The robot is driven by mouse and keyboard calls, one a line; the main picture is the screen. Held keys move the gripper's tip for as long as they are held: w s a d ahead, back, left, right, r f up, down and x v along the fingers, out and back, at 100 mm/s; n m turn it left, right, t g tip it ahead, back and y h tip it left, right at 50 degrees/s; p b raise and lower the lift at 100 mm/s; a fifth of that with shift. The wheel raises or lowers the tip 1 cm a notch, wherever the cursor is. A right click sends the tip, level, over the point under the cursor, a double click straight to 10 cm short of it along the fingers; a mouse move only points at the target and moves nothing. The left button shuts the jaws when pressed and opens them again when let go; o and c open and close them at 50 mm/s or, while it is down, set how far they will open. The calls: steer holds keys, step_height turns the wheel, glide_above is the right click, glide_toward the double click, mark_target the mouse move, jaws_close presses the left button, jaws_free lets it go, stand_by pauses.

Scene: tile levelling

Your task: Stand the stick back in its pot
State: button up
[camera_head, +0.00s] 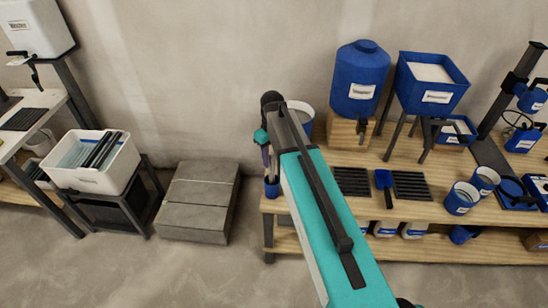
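A small blue pot (272,188) stands at the left end of the wooden bench on the right. My teal arm reaches from the lower right up to the bench's left end. Its wrist bends down there, above the pot. I cannot tell whether the stick is in the pot or held.
The wooden bench (440,208) holds a blue barrel (361,75), a blue hopper (430,102), dark slotted mats and blue cups (462,198). Grey slabs (198,200) lie on the floor left of it. A white bin (92,178) stands farther left. The floor in front is clear.

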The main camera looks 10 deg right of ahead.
steer(key=shift+r, duration=0.2)
step_height(320, 180, up, 13)
steer(key=b, duration=0.3)
steer(key=shift+r, duration=0.2)
stand_by(0.5)
stand_by(1.3)
